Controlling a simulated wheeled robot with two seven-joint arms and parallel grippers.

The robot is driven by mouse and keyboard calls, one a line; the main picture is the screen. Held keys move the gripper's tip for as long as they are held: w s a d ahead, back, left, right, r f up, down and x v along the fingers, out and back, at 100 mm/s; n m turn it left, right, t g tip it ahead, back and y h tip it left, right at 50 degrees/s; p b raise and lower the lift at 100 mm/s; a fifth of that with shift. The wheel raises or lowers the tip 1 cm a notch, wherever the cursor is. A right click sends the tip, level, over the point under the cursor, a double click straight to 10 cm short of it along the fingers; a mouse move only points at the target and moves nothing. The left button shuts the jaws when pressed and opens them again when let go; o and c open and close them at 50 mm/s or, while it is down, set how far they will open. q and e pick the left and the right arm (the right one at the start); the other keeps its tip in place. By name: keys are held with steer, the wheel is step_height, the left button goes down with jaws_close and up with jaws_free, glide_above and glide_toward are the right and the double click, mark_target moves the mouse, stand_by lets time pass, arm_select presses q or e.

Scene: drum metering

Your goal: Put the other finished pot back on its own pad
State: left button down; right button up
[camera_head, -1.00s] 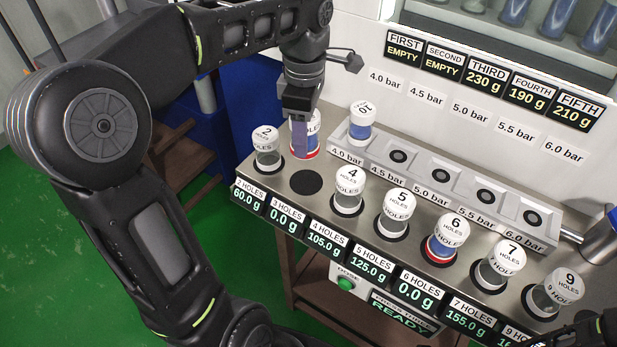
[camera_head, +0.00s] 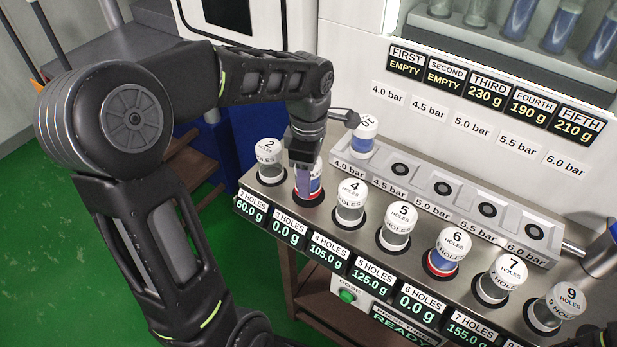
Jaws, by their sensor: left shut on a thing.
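My left gripper (camera_head: 305,166) is shut on a pot with blue contents and a red base ring (camera_head: 316,186). The fingers and wrist hide most of its white cap, so its number cannot be read. The pot is upright at the 3 HOLES pad (camera_head: 305,199), between pots 2 and 4. The dark pad shows around its base; I cannot tell whether it touches. The 3 HOLES display (camera_head: 287,231) reads 0.0 g. Another blue-filled, red-ringed pot, 6 (camera_head: 447,252), stands on its own pad. My right gripper is not in view.
Pot 2 (camera_head: 269,161) and pot 4 (camera_head: 351,203) stand close on either side. Pots 5 (camera_head: 397,226), 7 (camera_head: 500,280) and 9 (camera_head: 554,307) continue the row. A blue-filled pot (camera_head: 363,137) sits at the 4.0 bar station; the other stations are empty.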

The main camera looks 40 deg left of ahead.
arm_select(q)
steer(key=shift+f, duration=0.65)
steer(key=shift+f, duration=0.1)
steer(key=shift+f, duration=0.15)
steer(key=c, duration=0.6)
jaws_free()
steer(key=shift+r, duration=0.2)
step_height(320, 180, up, 12)
steer(key=shift+r, duration=0.1)
